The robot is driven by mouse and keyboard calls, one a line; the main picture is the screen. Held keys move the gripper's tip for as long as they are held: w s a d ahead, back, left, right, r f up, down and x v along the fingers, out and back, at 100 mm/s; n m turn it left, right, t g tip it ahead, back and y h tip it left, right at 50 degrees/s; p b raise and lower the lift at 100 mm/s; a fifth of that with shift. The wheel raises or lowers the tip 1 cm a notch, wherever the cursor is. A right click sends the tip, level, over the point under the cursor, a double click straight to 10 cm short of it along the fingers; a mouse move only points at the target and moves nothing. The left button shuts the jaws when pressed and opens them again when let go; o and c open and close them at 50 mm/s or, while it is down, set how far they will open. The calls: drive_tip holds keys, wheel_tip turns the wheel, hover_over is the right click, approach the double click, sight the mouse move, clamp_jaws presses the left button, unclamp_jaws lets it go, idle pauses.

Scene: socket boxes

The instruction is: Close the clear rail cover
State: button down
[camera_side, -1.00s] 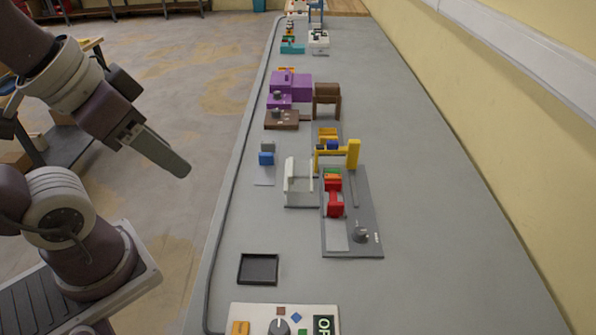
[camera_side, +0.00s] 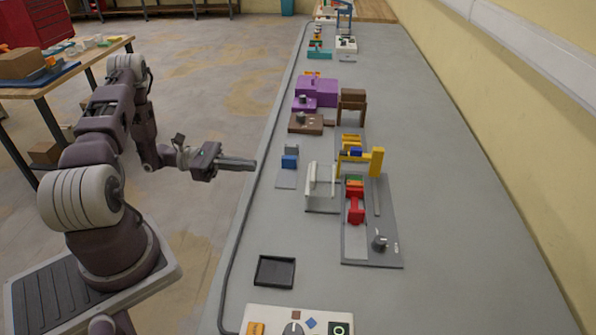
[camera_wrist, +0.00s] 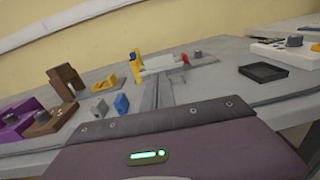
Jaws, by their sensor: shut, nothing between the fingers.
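The pale, see-through cover (camera_side: 313,182) stands up from a small grey base plate (camera_side: 321,210) on the bench, left of the red part. In the wrist view a pale panel (camera_wrist: 160,64) shows beyond my fingers, between yellow and red parts; its exact tilt is hard to tell. My gripper (camera_side: 254,164) is shut and empty, pointing right at the bench's left edge, left of the cover and apart from it. In the wrist view my gripper's fingers (camera_wrist: 158,90) point forward over the bench.
A blue block (camera_side: 289,162) lies between my gripper and the cover's far side. A grey plate with red slider and knob (camera_side: 379,243) sits right of the cover. A black tray (camera_side: 275,272) is nearer. Purple and brown boxes (camera_side: 317,92) stand farther back. The right bench is clear.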

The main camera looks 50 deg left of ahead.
drive_tip(key=shift+a+f+n+t, duration=0.2)
drive_tip(key=shift+f+n+t, duration=0.1)
drive_tip(key=shift+f+n, duration=0.15)
approach(333, 180)
drive_tip(key=shift+w+d+r, duration=0.2)
drive_tip(key=shift+r, duration=0.35)
drive_tip(key=shift+w+d+r, duration=0.15)
drive_tip(key=shift+w+r, duration=0.05)
drive_tip(key=shift+r, duration=0.35)
drive_tip(key=x, duration=0.9)
drive_tip(key=shift+f, duration=0.15)
drive_tip(key=shift+w+d, duration=0.1)
drive_tip(key=shift+d, duration=0.05)
